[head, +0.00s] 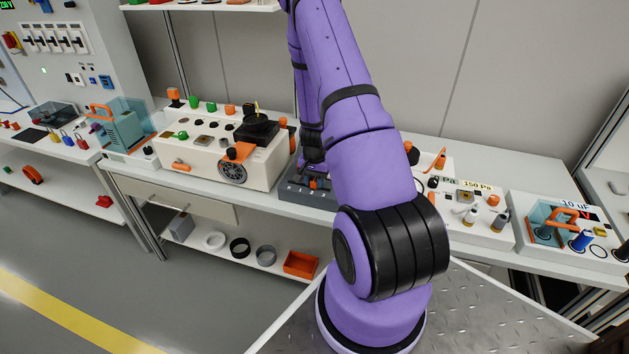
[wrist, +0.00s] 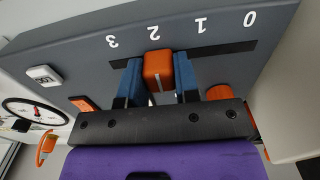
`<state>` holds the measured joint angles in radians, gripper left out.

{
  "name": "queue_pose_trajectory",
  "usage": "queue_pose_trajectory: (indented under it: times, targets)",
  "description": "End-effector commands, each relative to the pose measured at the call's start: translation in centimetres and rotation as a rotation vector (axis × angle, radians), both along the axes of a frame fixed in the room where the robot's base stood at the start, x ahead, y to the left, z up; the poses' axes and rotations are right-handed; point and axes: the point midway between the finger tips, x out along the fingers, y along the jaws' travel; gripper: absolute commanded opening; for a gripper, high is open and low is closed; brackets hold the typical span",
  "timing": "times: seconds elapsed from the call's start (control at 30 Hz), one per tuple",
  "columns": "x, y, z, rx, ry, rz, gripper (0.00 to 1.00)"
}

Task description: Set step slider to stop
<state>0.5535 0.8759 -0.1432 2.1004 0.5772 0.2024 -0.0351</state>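The step slider is an orange block knob (wrist: 158,70) in a dark slot on a dark grey panel (wrist: 90,57). The marks 3, 2, 1 and 0 run upside down beside the slot in the wrist view, and the knob stands by the 2. My gripper (wrist: 158,80) has its two blue fingers close on both sides of the knob and appears shut on it. In the head view the grey slider box (head: 292,193) sits on the bench, partly hidden by my purple arm. No stop mark is readable.
The wrist view shows a round orange knob (wrist: 220,92) right of the fingers and a white rocker switch (wrist: 44,74) at left. In the head view a white control box (head: 205,160) stands left of the slider box, and a white panel with plugs (head: 480,218) stands to the right.

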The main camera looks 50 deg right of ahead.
Motion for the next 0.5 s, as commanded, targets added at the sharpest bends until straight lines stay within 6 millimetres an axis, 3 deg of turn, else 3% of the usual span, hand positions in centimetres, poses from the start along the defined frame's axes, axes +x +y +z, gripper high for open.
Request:
queue_pose_trajectory:
  times: [0.03,0.1,0.33,0.5]
  targets:
    - [0.0,0.0,0.0,0.0,0.0,0.0,0.16]
    - [0.0,0.0,0.0,0.0,0.0,0.0,0.0]
    - [0.8,0.3,0.0,-0.001,0.0,0.002,0.0]
    - [3.6,1.4,0.0,-0.002,-0.002,0.006,0.0]
